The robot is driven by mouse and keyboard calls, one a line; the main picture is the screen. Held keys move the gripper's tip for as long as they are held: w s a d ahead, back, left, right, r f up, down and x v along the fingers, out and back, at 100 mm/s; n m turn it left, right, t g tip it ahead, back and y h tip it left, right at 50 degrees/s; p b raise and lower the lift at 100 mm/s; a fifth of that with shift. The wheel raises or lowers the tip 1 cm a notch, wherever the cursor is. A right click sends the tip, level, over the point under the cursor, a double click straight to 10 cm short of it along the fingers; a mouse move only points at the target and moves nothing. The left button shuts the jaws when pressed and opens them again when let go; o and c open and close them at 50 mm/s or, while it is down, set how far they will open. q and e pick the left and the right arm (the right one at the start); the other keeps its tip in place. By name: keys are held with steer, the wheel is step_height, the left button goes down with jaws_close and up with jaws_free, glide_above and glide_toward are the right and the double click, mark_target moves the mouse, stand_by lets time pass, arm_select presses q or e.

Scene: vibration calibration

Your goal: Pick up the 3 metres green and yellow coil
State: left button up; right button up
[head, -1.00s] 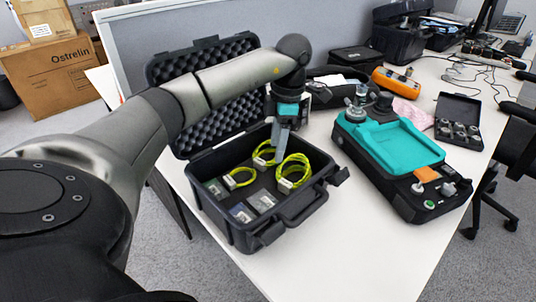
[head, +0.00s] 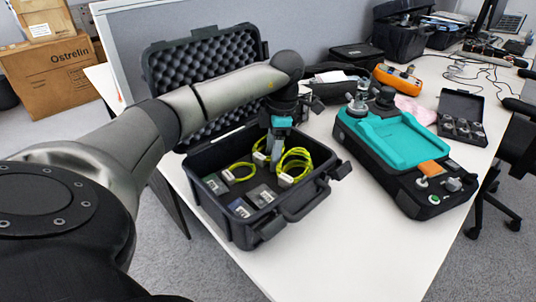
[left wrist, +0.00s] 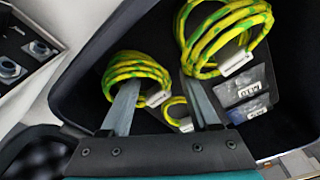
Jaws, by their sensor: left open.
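Three green and yellow coils with white tags lie in the open black case (head: 243,228): a left one (head: 240,172), a back one (head: 261,157) and a right one (head: 296,166). My left gripper (head: 275,162) points down into the case between the back and right coils. The left wrist view shows the gripper (left wrist: 160,82) open, one finger over the near side of a coil (left wrist: 138,66), its tag between the fingers. Another coil (left wrist: 222,40) is beyond the other finger, and one (left wrist: 174,115) is partly hidden between them. The tags' lengths are unreadable. My right gripper is out of view.
Small cards (head: 241,208) lie in the front left of the case. The foam-lined lid (head: 205,65) stands open behind. A teal and black device (head: 400,150) is to the right, with a small case of round parts (head: 461,120) beyond. The white table (head: 350,255) is clear in front.

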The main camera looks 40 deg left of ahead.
arm_select(q)
jaws_close()
stand_by(0.3)
stand_by(0.5)
